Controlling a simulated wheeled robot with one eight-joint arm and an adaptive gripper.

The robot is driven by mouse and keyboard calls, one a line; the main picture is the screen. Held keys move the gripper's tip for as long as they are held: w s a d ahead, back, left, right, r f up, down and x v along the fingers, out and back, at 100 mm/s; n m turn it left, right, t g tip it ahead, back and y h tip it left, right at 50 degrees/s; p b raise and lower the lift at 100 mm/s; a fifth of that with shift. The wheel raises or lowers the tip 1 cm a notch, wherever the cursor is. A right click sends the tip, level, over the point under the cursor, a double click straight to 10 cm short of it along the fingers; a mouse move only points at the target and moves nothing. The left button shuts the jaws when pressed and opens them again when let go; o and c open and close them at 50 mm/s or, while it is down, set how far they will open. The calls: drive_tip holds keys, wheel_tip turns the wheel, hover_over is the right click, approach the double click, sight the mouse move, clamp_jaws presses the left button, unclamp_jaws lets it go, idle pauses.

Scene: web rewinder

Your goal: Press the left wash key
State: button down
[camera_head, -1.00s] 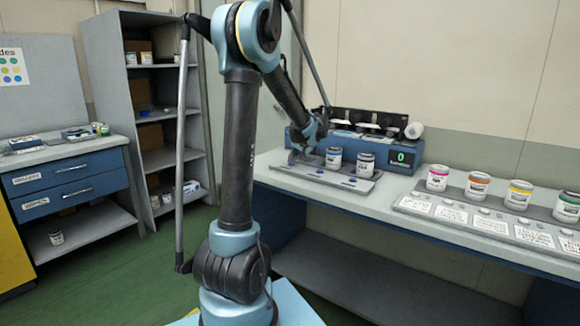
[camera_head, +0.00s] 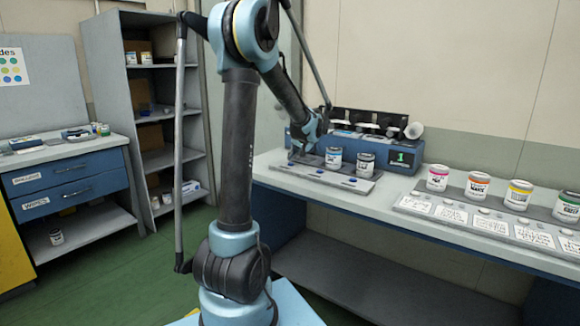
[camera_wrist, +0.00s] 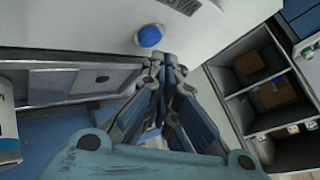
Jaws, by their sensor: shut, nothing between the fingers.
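A round blue key (camera_wrist: 149,36) shows in the wrist view on a pale plate, beside a cut-off dark label (camera_wrist: 180,4). My gripper (camera_wrist: 167,60) is shut and empty, its fingertips just below and right of that key in the picture. I cannot tell whether they touch the plate. In the head view, my gripper (camera_head: 298,154) is low over the left end of the grey plate (camera_head: 300,176).
Behind is a blue unit with a green display (camera_head: 401,157) reading 1. Several coloured-label cans (camera_head: 477,185) stand farther right on the bench. A shelf unit (camera_head: 160,158) stands at the left.

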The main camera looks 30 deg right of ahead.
drive_tip(key=shift+r, duration=0.15)
drive_tip(key=shift+r, duration=2.35)
drive_tip(key=shift+a, duration=0.3)
drive_tip(key=s+a+f+n+g+y, duration=0.15)
drive_tip(key=s+a, duration=0.25)
drive_tip(key=a, duration=1.1)
drive_tip(key=s+a+f+n+g+y, duration=0.1)
drive_tip(key=s+a+n+g, duration=0.2)
drive_tip(key=a, duration=1.3)
drive_tip(key=s+a+f+n, duration=0.1)
drive_tip(key=s+a+f, duration=0.3)
drive_tip(key=s, duration=0.4)
drive_tip(key=s+a+f+n+g+h, duration=0.1)
drive_tip(key=s+a+f+n, duration=0.1)
drive_tip(key=s+a+f, duration=0.3)
drive_tip(key=s+a+f+n+g+h, duration=0.1)
drive_tip(key=s+a+f, duration=0.3)
drive_tip(key=s, duration=0.7)
drive_tip(key=shift+a+f+n, duration=0.25)
drive_tip(key=shift+a+n, duration=0.3)
drive_tip(key=shift+a, duration=0.3)
